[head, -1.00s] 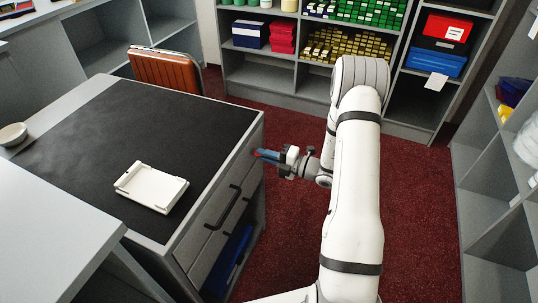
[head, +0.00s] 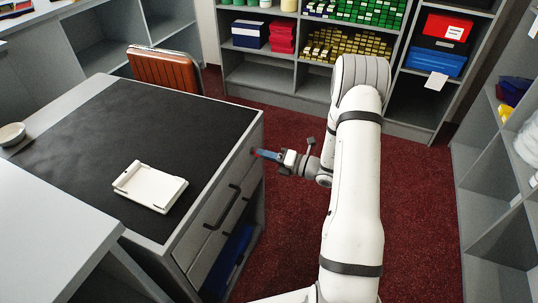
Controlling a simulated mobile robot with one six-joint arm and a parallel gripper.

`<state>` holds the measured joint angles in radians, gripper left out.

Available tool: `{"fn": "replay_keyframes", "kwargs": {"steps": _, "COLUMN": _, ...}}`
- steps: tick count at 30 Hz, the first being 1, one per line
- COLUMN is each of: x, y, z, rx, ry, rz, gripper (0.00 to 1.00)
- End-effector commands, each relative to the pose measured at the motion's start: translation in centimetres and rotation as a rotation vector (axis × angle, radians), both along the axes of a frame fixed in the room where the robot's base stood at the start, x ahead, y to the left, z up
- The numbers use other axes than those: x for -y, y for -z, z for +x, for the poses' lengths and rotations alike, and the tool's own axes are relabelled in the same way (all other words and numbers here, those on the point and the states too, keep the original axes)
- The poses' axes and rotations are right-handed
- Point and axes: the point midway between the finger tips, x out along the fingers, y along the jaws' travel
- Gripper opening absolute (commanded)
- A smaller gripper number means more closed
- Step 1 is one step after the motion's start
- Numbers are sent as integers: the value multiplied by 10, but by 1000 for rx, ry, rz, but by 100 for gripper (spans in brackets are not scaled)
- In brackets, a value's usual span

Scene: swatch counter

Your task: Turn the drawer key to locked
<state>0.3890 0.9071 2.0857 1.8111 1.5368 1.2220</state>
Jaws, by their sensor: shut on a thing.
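My gripper (head: 264,154) is at the upper right part of the desk's drawer front (head: 207,222), reaching in from the right, with its fingers pointing at the front just below the desktop edge. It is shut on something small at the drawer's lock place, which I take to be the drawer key. The key and keyhole are too small and too covered by the fingers to make out, so I cannot tell the key's angle.
The desk has a black top (head: 140,135) with a white tray-like object (head: 150,187) on it. Dark drawer handles (head: 222,208) stick out left of my gripper. A brown chair (head: 165,72) stands behind the desk. Red carpet (head: 290,225) is clear between desk and arm.

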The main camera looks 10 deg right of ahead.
Motion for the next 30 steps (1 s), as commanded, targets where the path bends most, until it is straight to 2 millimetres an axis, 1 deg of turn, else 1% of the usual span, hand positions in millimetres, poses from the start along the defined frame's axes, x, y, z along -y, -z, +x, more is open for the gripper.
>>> {"fn": "replay_keyframes", "kwargs": {"steps": 1, "x": -3, "y": 4, "z": -3, "rx": 27, "ry": -11, "rz": -26, "gripper": 0}}
{"fn": "replay_keyframes", "kwargs": {"steps": 21, "x": -3, "y": 6, "z": -3, "rx": 541, "ry": -11, "rz": -399, "gripper": 0}}
{"fn": "replay_keyframes", "kwargs": {"steps": 30, "x": -3, "y": 7, "z": -4, "rx": 732, "ry": -11, "rz": -538, "gripper": 0}}
